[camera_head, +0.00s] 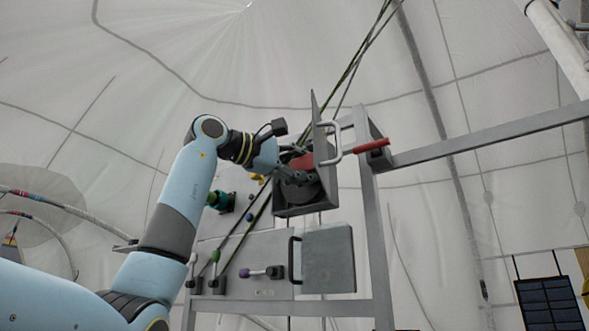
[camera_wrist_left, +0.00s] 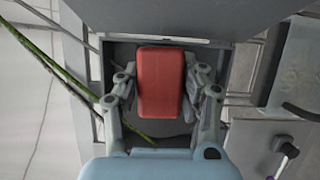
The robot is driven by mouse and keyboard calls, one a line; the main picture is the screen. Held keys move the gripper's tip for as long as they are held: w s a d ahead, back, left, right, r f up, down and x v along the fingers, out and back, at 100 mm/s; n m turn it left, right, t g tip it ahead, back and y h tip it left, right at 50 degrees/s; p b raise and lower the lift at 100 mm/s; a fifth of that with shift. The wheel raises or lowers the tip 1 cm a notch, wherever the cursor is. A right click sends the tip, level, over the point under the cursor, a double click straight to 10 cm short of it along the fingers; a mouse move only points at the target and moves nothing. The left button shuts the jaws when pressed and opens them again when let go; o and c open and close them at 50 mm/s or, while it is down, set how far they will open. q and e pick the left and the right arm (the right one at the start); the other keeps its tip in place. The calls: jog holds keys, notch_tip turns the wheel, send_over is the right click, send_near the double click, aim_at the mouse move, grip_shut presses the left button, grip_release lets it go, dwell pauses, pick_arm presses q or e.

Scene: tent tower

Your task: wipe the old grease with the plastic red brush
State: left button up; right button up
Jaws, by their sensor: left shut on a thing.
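The red brush (camera_wrist_left: 160,82) is between the two fingers of my left gripper (camera_wrist_left: 163,88), which is shut on it. In the head view the red brush (camera_head: 302,161) shows partly, in front of an open grey metal box (camera_head: 305,209) on the frame. My left gripper (camera_head: 290,168) reaches into the mouth of this box from the left. A dark round part (camera_head: 303,193) shows inside the box below the brush. I cannot make out the grease; the gripper and brush hide part of the inside. My right gripper is not in view.
The box's open door (camera_head: 321,135) with a light handle stands just right of the gripper. A red-handled lever (camera_head: 371,146) sticks out farther right. Green cables (camera_head: 355,65) run diagonally past the box. Below are a closed grey box (camera_head: 328,262) and a panel with a purple-knobbed lever (camera_head: 262,272).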

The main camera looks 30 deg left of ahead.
pick_arm(q)
jog(key=shift+d, duration=0.2)
jog(key=a, duration=0.7)
jog(key=shift+w+a, duration=0.3)
jog(key=shift+a, duration=0.05)
dwell(0.4)
jog(key=shift+s+a+b, duration=0.15)
jog(key=shift+s+b, duration=0.45)
jog(key=shift+s, duration=0.85)
jog(key=shift+s+a+b, duration=0.1)
jog(key=shift+s+b, duration=0.45)
jog(key=shift+s, duration=0.9)
jog(key=shift+s, duration=0.15)
